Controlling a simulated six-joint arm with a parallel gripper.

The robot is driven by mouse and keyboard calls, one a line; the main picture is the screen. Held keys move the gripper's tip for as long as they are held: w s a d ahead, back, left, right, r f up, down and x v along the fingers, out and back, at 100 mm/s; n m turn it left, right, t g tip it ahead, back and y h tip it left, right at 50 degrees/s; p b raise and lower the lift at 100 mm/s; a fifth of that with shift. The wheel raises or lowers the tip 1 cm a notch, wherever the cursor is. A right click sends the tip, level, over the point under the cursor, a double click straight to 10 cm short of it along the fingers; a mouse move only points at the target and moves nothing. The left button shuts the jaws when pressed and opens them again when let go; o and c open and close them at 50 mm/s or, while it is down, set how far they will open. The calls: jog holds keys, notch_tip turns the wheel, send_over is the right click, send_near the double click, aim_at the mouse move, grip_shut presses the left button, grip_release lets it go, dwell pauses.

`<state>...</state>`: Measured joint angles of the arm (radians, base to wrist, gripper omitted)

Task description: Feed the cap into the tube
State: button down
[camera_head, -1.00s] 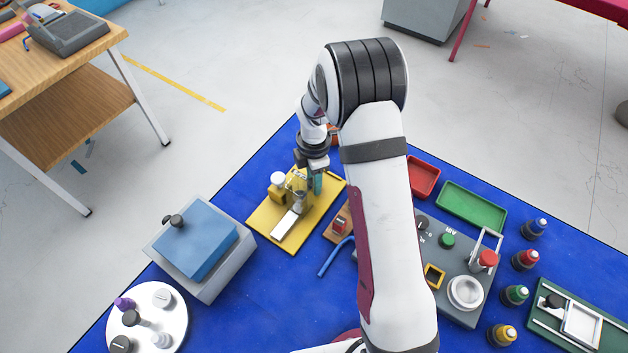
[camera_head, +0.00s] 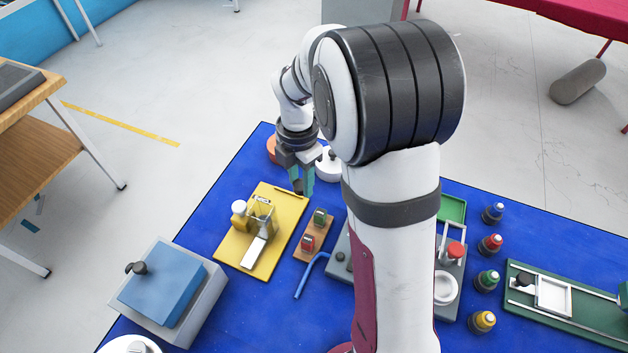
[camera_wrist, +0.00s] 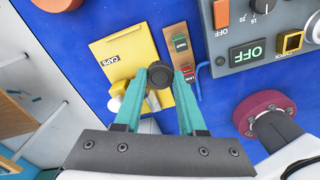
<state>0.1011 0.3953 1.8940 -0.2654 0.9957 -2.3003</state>
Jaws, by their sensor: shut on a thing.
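My gripper (camera_head: 301,183) has teal fingers and is shut on a dark round cap (camera_wrist: 158,98), seen between the fingertips in the wrist view. In the head view the gripper hangs above the blue table, by the far right corner of a yellow board (camera_head: 236,247). The board also shows in the wrist view (camera_wrist: 125,50), with a CAPS label. A see-through upright piece, seemingly the tube (camera_head: 261,210), stands on the board with a white round knob (camera_head: 239,207) beside it and a pale chute in front. The cap is apart from it. In the wrist view my left finger hides part of this fixture.
A small brown board (camera_head: 312,240) with a green and a red switch lies right of the yellow board, near a blue bent tube (camera_head: 308,277). A blue-lidded grey box (camera_head: 160,300) stands at front left. Round orange and white items stand behind my gripper.

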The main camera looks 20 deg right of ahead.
jog(key=a+r+n, duration=0.2)
jog(key=a+n, duration=0.2)
jog(key=a, duration=0.5)
jog(key=shift+a+f, duration=0.1)
jog(key=shift+f, duration=2.1)
grip_release()
jog(key=shift+r, duration=0.1)
notch_tip(320, 180, up, 7)
dwell(0.8)
